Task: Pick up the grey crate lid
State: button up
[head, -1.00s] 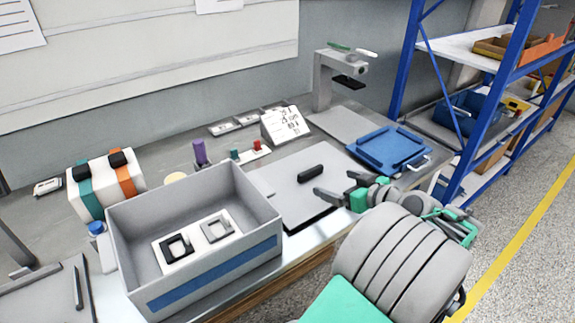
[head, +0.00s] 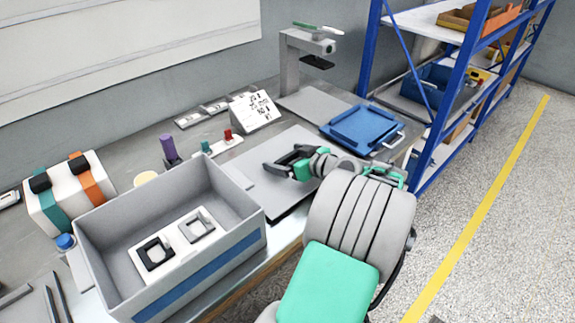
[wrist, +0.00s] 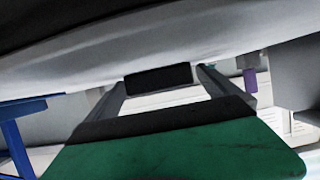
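The grey crate lid (head: 281,198) lies flat on the bench, right of the open grey crate (head: 255,192). My gripper (head: 272,166) is low over the lid, partly covering it in the head view. In the wrist view the lid's black handle (wrist: 158,76) shows between the two fingertips of my gripper (wrist: 160,78). The fingers are spread, with a narrow gap seeming to show at each side of the handle. The handle is hard to tell from the dark fingers in the head view.
The crate holds a white piece with two square frames (head: 175,245). A blue tray (head: 362,128) lies behind my gripper, near a grey stand (head: 290,65). A purple-topped item (head: 169,147) and a white card (head: 254,111) stand behind the lid. Blue shelving (head: 450,100) is at right.

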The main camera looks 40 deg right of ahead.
jog(key=c, duration=1.4)
jog(key=shift+c, duration=0.2)
